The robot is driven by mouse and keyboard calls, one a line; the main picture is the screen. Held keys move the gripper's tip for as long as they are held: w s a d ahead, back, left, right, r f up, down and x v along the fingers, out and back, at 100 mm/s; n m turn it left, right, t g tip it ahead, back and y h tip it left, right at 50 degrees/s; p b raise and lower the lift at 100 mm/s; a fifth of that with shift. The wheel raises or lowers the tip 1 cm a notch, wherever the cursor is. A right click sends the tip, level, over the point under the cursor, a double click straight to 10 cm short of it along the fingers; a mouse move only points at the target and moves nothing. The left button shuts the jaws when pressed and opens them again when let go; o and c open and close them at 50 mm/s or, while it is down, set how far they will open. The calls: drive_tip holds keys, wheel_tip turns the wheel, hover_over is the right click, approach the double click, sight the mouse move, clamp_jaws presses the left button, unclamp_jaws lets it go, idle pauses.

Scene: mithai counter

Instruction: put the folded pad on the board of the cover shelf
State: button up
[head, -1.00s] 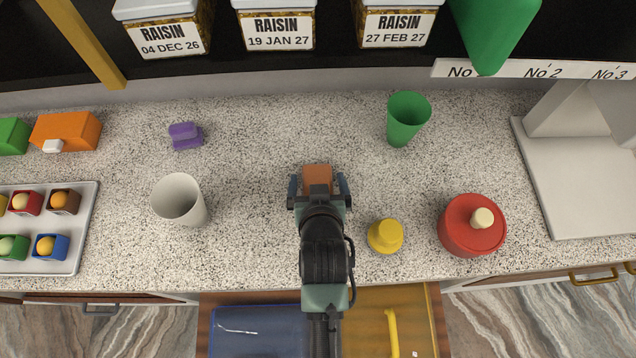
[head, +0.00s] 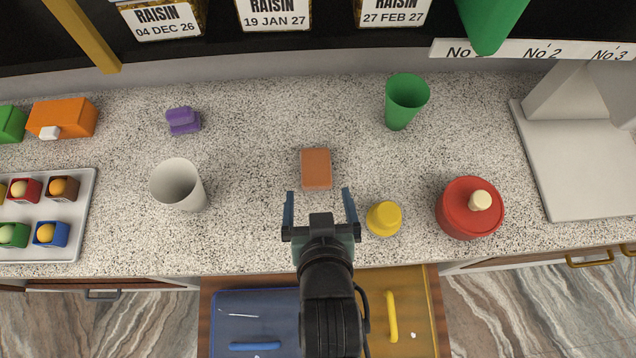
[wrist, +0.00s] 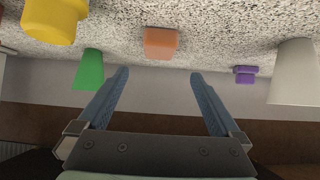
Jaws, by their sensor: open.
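An orange-brown block (head: 316,168), which looks like the folded pad, lies flat on the speckled counter near the middle. In the wrist view it shows at the top centre (wrist: 160,42). My gripper (head: 319,194) is open and empty, on the near side of the block, with its two blue fingers apart and pointing toward it. In the wrist view the fingers (wrist: 160,73) have nothing between them. I cannot tell which part is the cover shelf's board; a dark shelf with raisin jars (head: 273,13) and a strip of numbers (head: 545,54) shows at the back.
A white cup (head: 178,184) and purple piece (head: 182,121) stand left; a green cup (head: 405,102), yellow piece (head: 384,218) and red lidded pot (head: 470,208) stand right. A tray of sweets (head: 85,215) is far left. An open drawer (head: 205,315) is below.

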sight(316, 171)
drive_tip(key=shift+s+d+f+t+p, duration=0.1)
drive_tip(key=shift+s+f+t+p, duration=0.55)
drive_tip(key=shift+s+f, duration=0.4)
drive_tip(key=shift+w+f, duration=0.2)
drive_tip(key=x, duration=0.7)
drive_tip(key=shift+w+p, duration=0.15)
drive_tip(key=shift+p, duration=0.15)
drive_tip(key=shift+w, duration=0.55)
drive_tip(key=x, duration=0.1)
drive_tip(key=p+x, duration=0.1)
drive_tip(key=x, duration=0.1)
drive_tip(key=shift+w+r, duration=0.2)
drive_tip(key=shift+w, duration=0.1)
drive_tip(key=shift+w+f, duration=0.3)
drive_tip(key=shift+w, duration=0.1)
drive_tip(key=shift+c, duration=0.3)
